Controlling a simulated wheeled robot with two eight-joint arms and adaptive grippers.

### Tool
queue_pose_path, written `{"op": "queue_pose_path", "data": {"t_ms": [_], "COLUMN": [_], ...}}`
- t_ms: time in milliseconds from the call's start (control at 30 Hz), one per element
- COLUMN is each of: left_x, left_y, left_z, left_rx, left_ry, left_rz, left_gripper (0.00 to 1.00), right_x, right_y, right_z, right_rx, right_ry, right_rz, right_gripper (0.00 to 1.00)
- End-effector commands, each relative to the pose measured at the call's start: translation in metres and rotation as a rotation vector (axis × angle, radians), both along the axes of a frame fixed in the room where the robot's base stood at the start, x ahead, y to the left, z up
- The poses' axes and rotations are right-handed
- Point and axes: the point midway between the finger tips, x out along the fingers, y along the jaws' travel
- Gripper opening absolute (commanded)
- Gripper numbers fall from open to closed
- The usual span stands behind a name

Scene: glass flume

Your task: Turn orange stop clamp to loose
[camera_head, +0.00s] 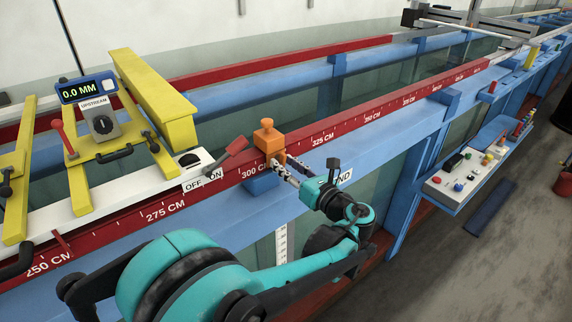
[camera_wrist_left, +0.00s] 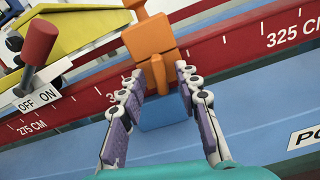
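The orange stop clamp (camera_head: 268,139) sits on the red rail (camera_head: 220,178) just right of the 300 CM mark. In the left wrist view the clamp (camera_wrist_left: 152,35) shows a block with a smaller knob on top and an orange lever (camera_wrist_left: 158,74) hanging at its front. My left gripper (camera_head: 284,171) is at the front of the clamp. In the left wrist view its two fingers (camera_wrist_left: 158,88) are spread apart on either side of the lever, with gaps visible, so it looks open. My right gripper is not in view.
A red-handled OFF/ON switch (camera_head: 228,157) stands close left of the clamp. A yellow carriage (camera_head: 150,95) with a display reading 0.0 MM is farther left. A blue block (camera_head: 262,184) is below the clamp. A control panel (camera_head: 478,165) is at the right.

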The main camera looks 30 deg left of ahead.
Motion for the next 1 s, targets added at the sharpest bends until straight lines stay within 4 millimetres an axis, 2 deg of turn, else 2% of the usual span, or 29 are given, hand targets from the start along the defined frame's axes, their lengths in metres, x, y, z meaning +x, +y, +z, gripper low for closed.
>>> {"op": "queue_pose_path", "data": {"t_ms": [167,200,300,333,700,1000], "left_x": [0.0002,0.0002,0.0002,0.0003,0.0003,0.0007], "left_y": [0.0002,0.0002,0.0001,0.0001,0.0,-0.0002], "left_z": [-0.0001,-0.0001,-0.0001,0.0,-0.0002,-0.0007], "left_rx": [0.0,0.0,-0.001,-0.001,-0.008,-0.067], "left_ry": [0.0,0.0,-0.001,-0.001,-0.019,-0.163], "left_rz": [0.0,0.0,-0.001,-0.001,-0.001,-0.001], "left_gripper": [0.33,0.3,0.04,0.0,0.0,0.0], "right_x": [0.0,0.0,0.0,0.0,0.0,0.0], "right_y": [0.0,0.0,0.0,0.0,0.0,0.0], "right_z": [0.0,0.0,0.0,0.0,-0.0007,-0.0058], "right_rx": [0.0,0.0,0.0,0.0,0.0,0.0], "right_ry": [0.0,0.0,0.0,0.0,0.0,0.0], "right_rz": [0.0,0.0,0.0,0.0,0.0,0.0], "right_gripper": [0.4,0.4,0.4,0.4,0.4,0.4]}}
